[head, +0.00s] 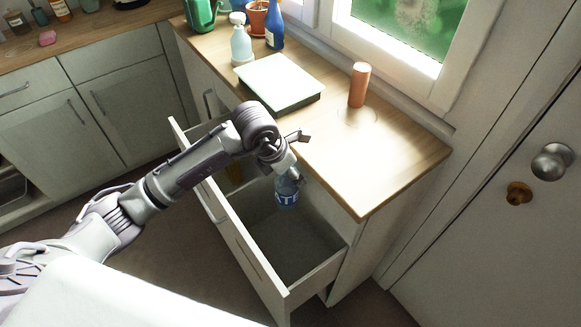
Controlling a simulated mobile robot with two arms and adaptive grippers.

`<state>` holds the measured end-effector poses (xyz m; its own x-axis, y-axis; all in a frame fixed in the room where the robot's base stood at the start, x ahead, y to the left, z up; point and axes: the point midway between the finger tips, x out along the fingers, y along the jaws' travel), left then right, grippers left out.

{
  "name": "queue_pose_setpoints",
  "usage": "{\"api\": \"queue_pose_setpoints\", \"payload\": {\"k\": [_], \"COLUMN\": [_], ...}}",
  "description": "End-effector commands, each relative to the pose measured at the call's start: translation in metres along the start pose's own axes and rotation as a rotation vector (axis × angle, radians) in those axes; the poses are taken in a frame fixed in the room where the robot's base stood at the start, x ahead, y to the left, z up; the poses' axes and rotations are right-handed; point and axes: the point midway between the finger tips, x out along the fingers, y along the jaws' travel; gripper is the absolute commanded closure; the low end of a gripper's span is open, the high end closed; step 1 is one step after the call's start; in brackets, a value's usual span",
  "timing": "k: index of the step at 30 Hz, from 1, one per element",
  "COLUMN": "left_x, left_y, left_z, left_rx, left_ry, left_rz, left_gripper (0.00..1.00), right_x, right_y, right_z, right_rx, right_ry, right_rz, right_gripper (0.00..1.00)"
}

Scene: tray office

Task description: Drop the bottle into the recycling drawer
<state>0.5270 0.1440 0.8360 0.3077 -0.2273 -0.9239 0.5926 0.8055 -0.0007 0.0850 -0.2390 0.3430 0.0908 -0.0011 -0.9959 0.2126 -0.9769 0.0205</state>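A blue bottle (286,192) with white lettering on its label is roughly upright over the left part of the open drawer (241,252). The drawer is pulled out from the cabinet under the wooden counter. My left gripper (296,160) is right at the bottle's upper end, above the drawer's inside. One finger sticks out to the right near the counter edge, and another dark part lies beside the bottle. The bottle's top is hidden, and I cannot tell whether the fingers grip it. My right gripper is not in view.
The counter (400,160) holds an orange cylinder (359,84), a white-topped flat box (279,81), a pale bottle (241,45), a dark blue bottle (274,26), a plant pot and a green can. The drawer's right part looks empty. A door with a knob (552,162) stands at right.

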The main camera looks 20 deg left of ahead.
Motion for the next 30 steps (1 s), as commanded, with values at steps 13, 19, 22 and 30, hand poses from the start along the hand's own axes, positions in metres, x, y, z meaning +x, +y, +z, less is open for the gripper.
{"api": "queue_pose_setpoints", "payload": {"k": [13,19,22,30], "left_x": [0.0158,0.0158,0.0158,0.0121], "left_y": [0.0002,0.0002,0.0002,0.0005], "left_z": [-0.0063,-0.0064,-0.0064,-0.0061], "left_rx": [0.001,0.001,0.001,0.001], "left_ry": [-0.001,0.0,0.0,-0.001], "left_rz": [0.001,0.0,0.0,0.001], "left_gripper": [0.78,0.14,0.14,0.14], "right_x": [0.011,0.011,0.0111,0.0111], "right_y": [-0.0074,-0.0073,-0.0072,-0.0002], "right_z": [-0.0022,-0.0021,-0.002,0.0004], "right_rx": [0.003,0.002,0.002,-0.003], "right_ry": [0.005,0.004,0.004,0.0], "right_rz": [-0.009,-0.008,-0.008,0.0], "right_gripper": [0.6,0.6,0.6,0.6]}}
